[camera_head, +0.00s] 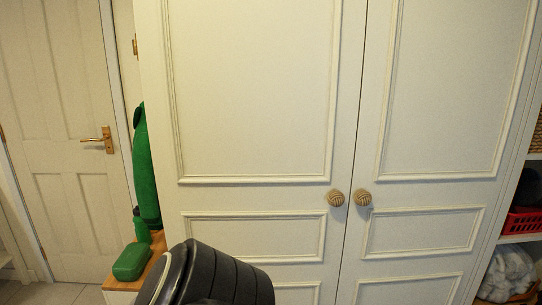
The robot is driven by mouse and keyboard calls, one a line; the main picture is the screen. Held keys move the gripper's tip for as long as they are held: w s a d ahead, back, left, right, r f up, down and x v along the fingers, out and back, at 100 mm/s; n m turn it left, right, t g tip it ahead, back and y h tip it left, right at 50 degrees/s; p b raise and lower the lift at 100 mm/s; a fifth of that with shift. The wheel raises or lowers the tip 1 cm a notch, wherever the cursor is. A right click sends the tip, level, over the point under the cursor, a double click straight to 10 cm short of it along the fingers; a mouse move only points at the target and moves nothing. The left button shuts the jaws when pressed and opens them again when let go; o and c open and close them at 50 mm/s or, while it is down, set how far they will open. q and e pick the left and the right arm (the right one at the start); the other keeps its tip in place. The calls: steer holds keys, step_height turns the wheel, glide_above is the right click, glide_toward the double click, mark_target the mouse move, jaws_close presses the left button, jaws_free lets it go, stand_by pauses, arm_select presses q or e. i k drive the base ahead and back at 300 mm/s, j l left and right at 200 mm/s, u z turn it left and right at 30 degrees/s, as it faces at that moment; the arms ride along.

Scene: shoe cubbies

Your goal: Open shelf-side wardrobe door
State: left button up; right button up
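The white wardrobe stands in front of me with two panelled doors, and both look shut. The right door (445,100) is the one beside the open shelves. Its round, woven-looking knob (362,197) sits near the middle seam. The left door (250,90) has a matching knob (334,197) just across the seam. A dark banded shape at the bottom hides the lower part of the left door; I cannot tell whether it is part of me. Neither of my grippers is in view.
Open shelves at the right edge hold a red basket (523,223) and a basket of whitish cloth (508,270). A white room door (65,130) is further left.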

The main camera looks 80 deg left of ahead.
mark_target(252, 107)
steer(key=u, duration=2.5)
